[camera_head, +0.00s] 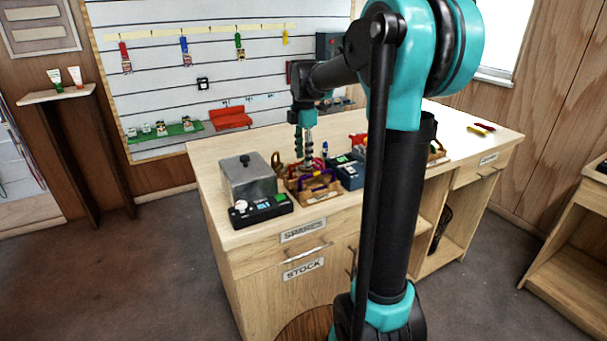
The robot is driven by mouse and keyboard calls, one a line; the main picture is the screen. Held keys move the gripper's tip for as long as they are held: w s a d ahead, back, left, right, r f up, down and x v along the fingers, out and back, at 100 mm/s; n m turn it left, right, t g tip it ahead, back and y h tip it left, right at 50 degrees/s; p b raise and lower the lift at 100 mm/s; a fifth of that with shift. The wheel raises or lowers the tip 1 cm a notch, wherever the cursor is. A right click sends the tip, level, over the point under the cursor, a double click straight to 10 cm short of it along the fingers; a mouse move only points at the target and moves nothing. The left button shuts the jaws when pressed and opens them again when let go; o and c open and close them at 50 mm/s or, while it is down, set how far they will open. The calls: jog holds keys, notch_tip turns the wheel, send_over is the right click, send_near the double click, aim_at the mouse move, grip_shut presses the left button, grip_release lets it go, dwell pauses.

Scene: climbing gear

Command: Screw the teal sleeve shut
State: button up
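My gripper (306,162) points down from the end of my arm over a small brown tray (315,197) on the workbench. The tray holds several coloured pieces of gear, among them a purple one (321,183) and a red one (292,184). The gripper's tips are close above or among these pieces; I cannot tell whether they touch any. The fingers are too small to show whether they are open or shut. I cannot make out the teal sleeve.
A grey lidded box (246,180) and a black device (262,211) stand left of the tray. A dark blue box (347,174) stands close on its right. The wooden workbench (213,155) has bare top at the back left. A slatted wall (150,75) is behind.

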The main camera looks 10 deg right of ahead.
jog(key=shift+f, duration=0.1)
jog(key=shift+f, duration=1.2)
jog(key=shift+s+d, duration=0.25)
jog(key=shift+s, duration=0.5)
jog(key=shift+r, duration=1.4)
jog(key=shift+w+a, duration=0.2)
jog(key=shift+w, duration=0.6)
